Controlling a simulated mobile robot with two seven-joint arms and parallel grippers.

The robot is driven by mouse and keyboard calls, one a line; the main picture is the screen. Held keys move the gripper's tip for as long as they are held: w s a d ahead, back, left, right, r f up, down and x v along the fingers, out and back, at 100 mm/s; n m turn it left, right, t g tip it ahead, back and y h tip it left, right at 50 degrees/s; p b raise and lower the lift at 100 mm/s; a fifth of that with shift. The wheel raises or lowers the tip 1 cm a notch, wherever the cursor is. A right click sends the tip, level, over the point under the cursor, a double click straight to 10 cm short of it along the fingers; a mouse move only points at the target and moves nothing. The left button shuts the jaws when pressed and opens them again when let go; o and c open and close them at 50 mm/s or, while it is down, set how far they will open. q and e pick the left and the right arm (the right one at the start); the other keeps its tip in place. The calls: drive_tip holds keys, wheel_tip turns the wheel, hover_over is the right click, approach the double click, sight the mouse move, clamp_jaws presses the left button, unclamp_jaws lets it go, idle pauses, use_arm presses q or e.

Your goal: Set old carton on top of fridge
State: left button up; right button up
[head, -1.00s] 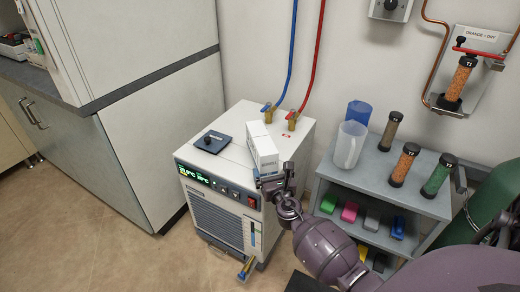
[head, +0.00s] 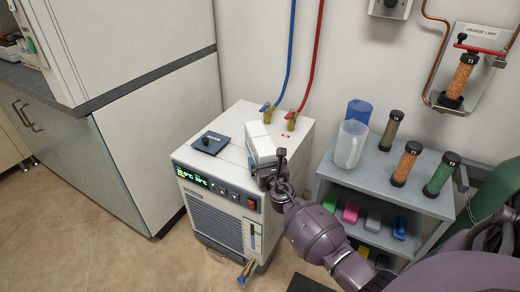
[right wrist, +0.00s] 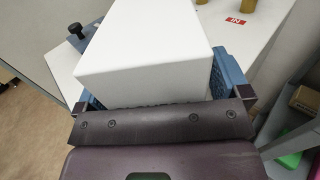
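A white carton (head: 258,140) is at the right part of the top of a white boxy unit (head: 226,150) with a green display and a front grille. My right gripper (head: 268,168) reaches it from the front right. In the right wrist view the carton (right wrist: 145,50) fills the space between the blue-padded fingers (right wrist: 150,85), one on each side, and the gripper is shut on it. I cannot tell whether its underside touches the unit's top. No thing is clearly marked as a fridge. My left gripper is not in view.
A dark square plate with a knob (head: 210,142) lies on the unit's top. Brass valves (head: 291,124) with blue and red hoses stand behind the carton. A grey shelf cart (head: 400,180) with jugs and cylinders is to the right. A tall cabinet (head: 160,125) is left.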

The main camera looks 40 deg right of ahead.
drive_tip(key=c, duration=1.2)
drive_tip(key=shift+r, duration=0.15)
